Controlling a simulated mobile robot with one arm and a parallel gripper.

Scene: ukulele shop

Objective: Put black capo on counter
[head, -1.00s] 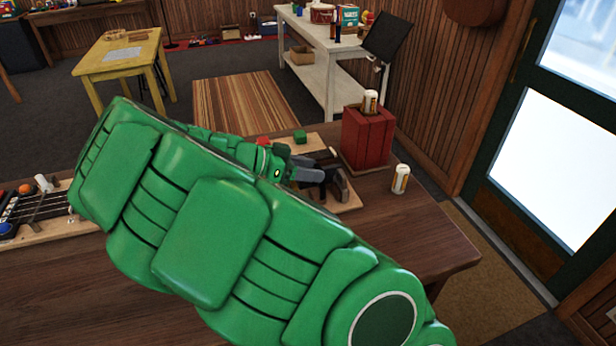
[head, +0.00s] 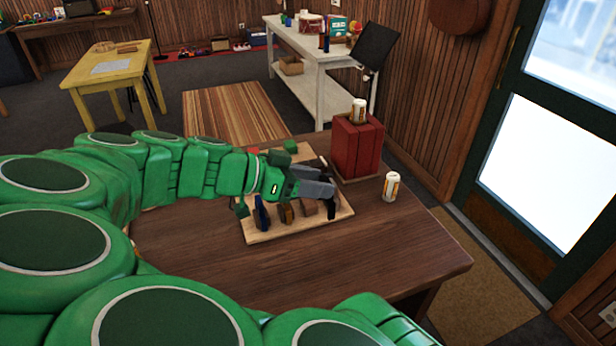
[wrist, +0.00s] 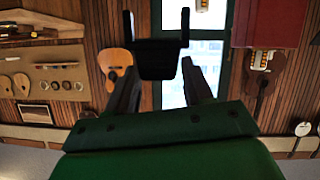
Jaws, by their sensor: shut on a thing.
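The black capo (wrist: 158,60) is between my gripper's fingertips (wrist: 162,75) in the wrist view, its two prongs sticking up past them. In the head view my gripper (head: 322,190) is shut on the black capo (head: 331,208) over the right end of a light wooden board (head: 270,235). I cannot tell whether the capo still touches the board. The dark brown wooden counter (head: 380,250) lies under the board and has bare room in front and to the right.
A blue capo (head: 261,213) and brown capos (head: 286,213) stand on the board. Right of it are a red box (head: 356,150) with a can on top and another can (head: 391,187) near the counter's right edge. A green block (head: 290,147) lies behind my gripper.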

